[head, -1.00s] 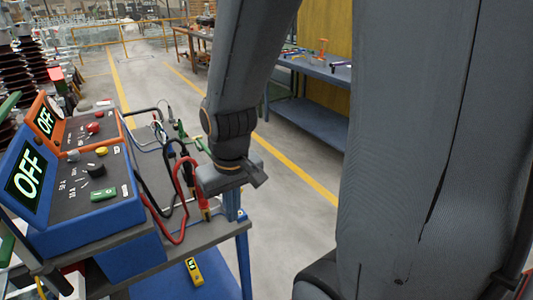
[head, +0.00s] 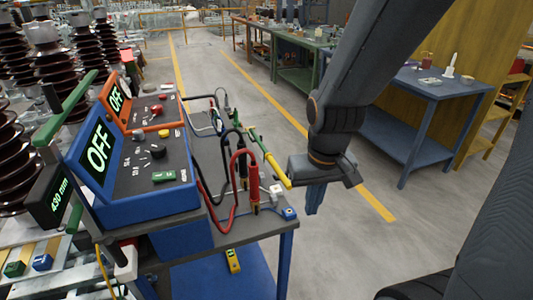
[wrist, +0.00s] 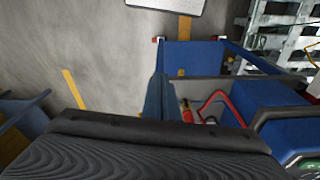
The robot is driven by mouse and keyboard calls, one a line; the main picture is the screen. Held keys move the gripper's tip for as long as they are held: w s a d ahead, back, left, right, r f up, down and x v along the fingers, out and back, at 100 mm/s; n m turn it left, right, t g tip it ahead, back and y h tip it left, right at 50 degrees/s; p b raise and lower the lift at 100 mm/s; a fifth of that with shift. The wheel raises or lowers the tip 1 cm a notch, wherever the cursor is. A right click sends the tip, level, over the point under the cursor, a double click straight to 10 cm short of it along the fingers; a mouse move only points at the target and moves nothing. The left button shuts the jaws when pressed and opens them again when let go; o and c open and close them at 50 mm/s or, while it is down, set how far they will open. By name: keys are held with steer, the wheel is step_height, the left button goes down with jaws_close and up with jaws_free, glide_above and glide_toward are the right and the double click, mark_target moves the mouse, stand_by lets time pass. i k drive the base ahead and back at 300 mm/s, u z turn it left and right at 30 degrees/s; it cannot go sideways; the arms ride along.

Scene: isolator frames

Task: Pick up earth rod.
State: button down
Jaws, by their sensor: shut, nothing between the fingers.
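A slim rod with a green end and a yellow end (head: 268,158), which looks like the earth rod, lies on the cart top (head: 246,232) along its right side in the head view. Its near yellow tip reaches close to my wrist. My gripper (head: 315,200) is shut and empty, pointing down just right of the cart's edge, to the right of the rod tip. In the wrist view its blue fingers (wrist: 157,100) show beside the cart. I cannot make out the rod there.
Blue (head: 135,170) and orange (head: 150,110) test boxes reading OFF stand on the cart's left. Red (head: 238,165) and black leads loop beside the rod. A blue workbench (head: 430,90) stands at the right. The floor between is clear.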

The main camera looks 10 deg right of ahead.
mark_target(268, 155)
steer(key=z, duration=2)
steer(key=i, duration=1.45)
steer(key=u, duration=2.4)
